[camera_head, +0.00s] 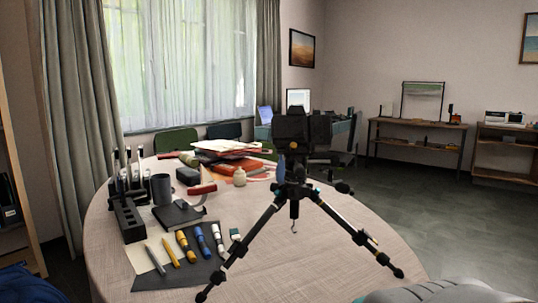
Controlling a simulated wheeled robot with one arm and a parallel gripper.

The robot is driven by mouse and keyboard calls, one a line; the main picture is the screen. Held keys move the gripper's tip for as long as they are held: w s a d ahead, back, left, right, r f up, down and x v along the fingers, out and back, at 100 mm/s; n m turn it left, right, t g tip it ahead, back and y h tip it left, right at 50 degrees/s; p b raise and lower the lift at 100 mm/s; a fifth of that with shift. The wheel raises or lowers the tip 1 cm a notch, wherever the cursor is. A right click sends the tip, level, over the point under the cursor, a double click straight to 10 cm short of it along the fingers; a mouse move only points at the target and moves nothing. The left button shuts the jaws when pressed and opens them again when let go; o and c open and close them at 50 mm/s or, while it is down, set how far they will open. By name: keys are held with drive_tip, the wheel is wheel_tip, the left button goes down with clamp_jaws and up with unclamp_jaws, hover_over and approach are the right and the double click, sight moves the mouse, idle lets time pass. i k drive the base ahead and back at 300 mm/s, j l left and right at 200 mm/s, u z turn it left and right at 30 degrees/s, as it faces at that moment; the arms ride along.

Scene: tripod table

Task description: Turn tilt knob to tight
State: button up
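A small black tripod (265,212) stands on the round table (310,275) with its legs spread. A dark block-like head or device (291,128) sits on its top. A dark knob-like end (343,187) sticks out to the right just below the head. I cannot tell whether this is the tilt knob, or how far any knob is turned. A short hook hangs under the tripod's centre. My gripper is not in view; nothing is seen touching the tripod.
Left of the tripod lie markers on a dark mat (150,282), a dark notebook (178,214), a mug (161,189) and a black holder (129,220). The tabletop's front right is mostly clear. Chairs stand behind the table.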

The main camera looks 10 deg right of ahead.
sight(334, 160)
drive_tip(key=l+u, duration=0.25)
drive_tip(key=l, duration=0.4)
drive_tip(key=k+l+u, duration=0.1)
drive_tip(key=l+u, duration=0.15)
drive_tip(key=l, duration=0.35)
drive_tip(key=k+l+u, duration=0.4)
drive_tip(key=k+l, duration=0.15)
drive_tip(key=l, duration=0.15)
